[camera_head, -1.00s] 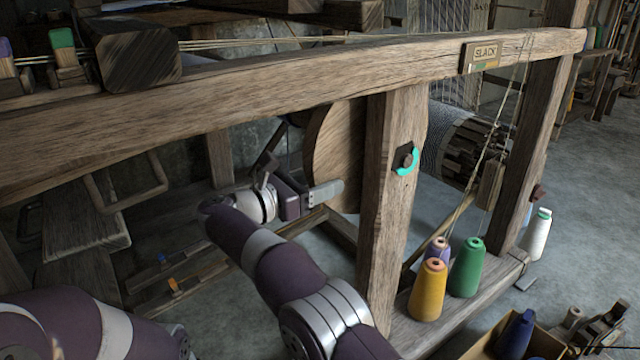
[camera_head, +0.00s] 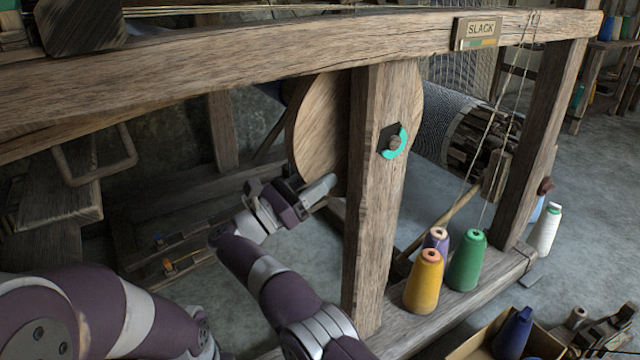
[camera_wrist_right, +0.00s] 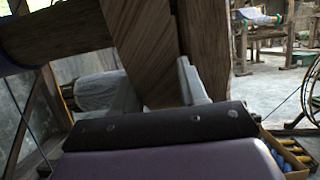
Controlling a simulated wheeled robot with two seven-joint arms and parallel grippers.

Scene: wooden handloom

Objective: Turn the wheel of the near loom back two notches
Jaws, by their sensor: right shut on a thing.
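The wheel of the near loom is a wooden disc (camera_head: 318,130) behind the loom's front post (camera_head: 376,200). The post hides its middle. My right gripper (camera_head: 318,187) is at the wheel's lower left rim in the head view, with its fingers pointing up to the right. In the right wrist view wood of the wheel (camera_wrist_right: 150,50) shows between the two fingers (camera_wrist_right: 160,90), and the gripper is shut on it. A dark plate with a teal arc and a peg (camera_head: 394,141) is on the post. My left gripper is out of view.
Yellow (camera_head: 425,281), green (camera_head: 467,260) and purple thread cones stand on the lower rail right of the post. A white cone (camera_head: 544,230) stands beyond. A box (camera_head: 482,340) with a blue cone is at lower right. The top beam (camera_head: 200,62) crosses above my right arm.

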